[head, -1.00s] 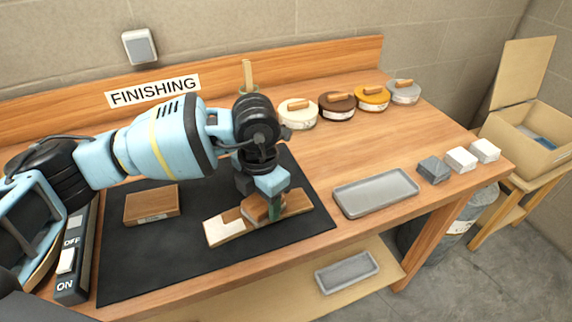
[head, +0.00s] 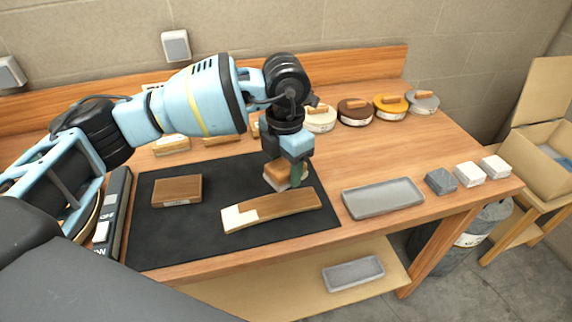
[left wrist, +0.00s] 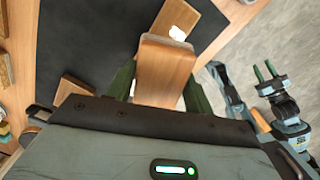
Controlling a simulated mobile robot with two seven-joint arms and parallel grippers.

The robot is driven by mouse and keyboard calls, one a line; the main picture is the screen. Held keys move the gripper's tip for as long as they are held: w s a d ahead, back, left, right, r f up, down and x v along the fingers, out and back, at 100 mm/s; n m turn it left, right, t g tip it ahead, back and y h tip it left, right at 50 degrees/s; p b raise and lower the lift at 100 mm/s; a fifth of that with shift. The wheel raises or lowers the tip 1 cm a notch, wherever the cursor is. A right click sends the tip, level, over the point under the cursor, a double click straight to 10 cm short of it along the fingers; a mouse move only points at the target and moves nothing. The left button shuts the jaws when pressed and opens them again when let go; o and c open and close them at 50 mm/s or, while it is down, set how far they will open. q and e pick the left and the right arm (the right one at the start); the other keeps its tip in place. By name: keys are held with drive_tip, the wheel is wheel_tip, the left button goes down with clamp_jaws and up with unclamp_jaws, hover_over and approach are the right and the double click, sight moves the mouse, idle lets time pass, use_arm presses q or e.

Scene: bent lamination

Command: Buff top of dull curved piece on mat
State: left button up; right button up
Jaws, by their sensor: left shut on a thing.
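The curved wooden piece (head: 282,206) lies on the black mat (head: 200,239), brown with a pale left end. My left gripper (head: 287,160) is shut on a brown block with a pale underside (head: 277,181). In the head view the block shows just behind the piece's far edge; I cannot tell its height. The held block (left wrist: 163,72) fills the middle of the left wrist view between green fingers. My right gripper (left wrist: 264,71) shows only in the left wrist view, its green fingers apart and empty.
A brown block (head: 177,190) lies on the mat's left part. A grey tray (head: 382,197) stands right of the mat, then grey and white blocks (head: 440,181). Several lidded tins (head: 355,112) line the back.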

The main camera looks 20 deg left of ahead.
sight(271, 171)
use_arm(q)
drive_tip(key=shift+a, duration=0.1)
drive_tip(key=shift+f, duration=0.1)
